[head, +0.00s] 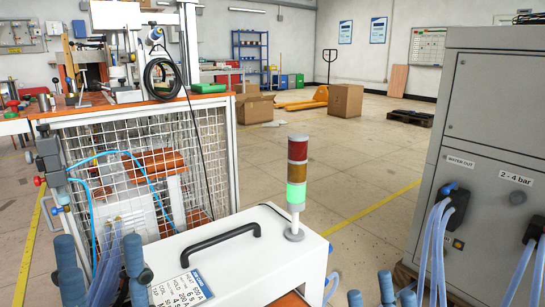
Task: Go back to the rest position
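My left gripper (102,268) shows at the bottom left, blue-grey fingers pointing up. Its fingertips stand apart with no object held between them, so it is open. My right gripper (378,294) shows only as a few blue-grey fingertips at the bottom edge, right of centre. These tips are also apart with nothing seen between them; the rest is cut off. The white heater housing (292,258) with a black handle (208,240) lies between the two grippers. A signal tower (297,178) stands on it, its green section lit.
A mesh-sided workbench (150,140) stands at left, with blue hoses (85,190) near my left gripper. A grey cabinet (490,130) with pale hoses (435,250) stands at right. Cardboard boxes (346,100) and a yellow pallet truck (303,103) are farther back. The middle floor is clear.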

